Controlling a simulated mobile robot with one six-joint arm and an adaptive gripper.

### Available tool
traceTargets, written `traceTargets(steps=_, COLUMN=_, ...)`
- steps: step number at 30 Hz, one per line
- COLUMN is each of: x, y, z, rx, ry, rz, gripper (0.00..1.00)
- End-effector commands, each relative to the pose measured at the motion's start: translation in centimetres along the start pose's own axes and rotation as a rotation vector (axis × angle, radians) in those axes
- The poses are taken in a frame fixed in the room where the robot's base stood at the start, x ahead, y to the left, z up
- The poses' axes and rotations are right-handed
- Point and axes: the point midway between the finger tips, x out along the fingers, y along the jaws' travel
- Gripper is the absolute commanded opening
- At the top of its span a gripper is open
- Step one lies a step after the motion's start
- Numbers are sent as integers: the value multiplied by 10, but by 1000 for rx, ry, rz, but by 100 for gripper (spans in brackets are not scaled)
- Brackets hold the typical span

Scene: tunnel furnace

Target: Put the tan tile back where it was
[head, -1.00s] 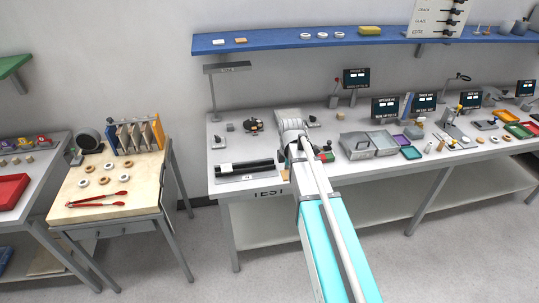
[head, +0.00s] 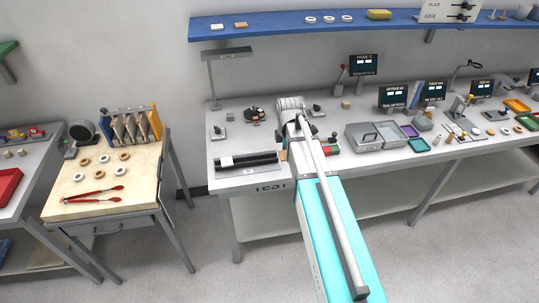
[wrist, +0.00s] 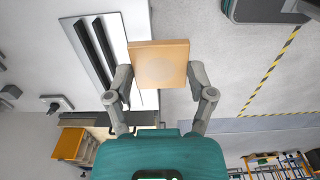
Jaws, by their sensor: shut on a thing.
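The tan tile (wrist: 160,60) is a flat square with a faint round mark, and it shows in the wrist view. My gripper (wrist: 159,78) is shut on it, with one finger against each side edge. The tile is in front of a white board with two black bars in that view. In the head view my arm hides the gripper. A small tan patch (head: 283,155) shows at the arm's left side there, beside the black bars; it may be the tile's edge.
The black bars (head: 248,160) lie on the grey bench (head: 228,182) left of my arm. A lamp (head: 226,52) stands behind them. Grey boxes (head: 373,135) stand to the right. Above is a blue shelf (head: 280,26) with small tiles and rings. A side table (head: 135,187) holds rings and red tongs.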

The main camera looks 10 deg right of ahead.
Motion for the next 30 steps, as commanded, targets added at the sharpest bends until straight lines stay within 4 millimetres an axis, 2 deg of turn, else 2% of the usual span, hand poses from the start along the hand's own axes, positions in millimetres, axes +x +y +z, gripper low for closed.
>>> traceTargets(steps=8, x=-2, y=0, z=-4, rx=2, ry=0, rz=0, gripper=16)
traceTargets(steps=11, x=-6, y=2, z=-14, rx=0, ry=0, rz=0, gripper=16)
traceTargets(steps=21, x=-22, y=3, z=-70, rx=1, ry=0, rz=-2, gripper=16)
traceTargets(steps=25, x=-24, y=3, z=-79, rx=3, ry=0, rz=-3, gripper=16)
traceTargets(steps=30, x=-24, y=3, z=-81, rx=4, ry=0, rz=-3, gripper=16)
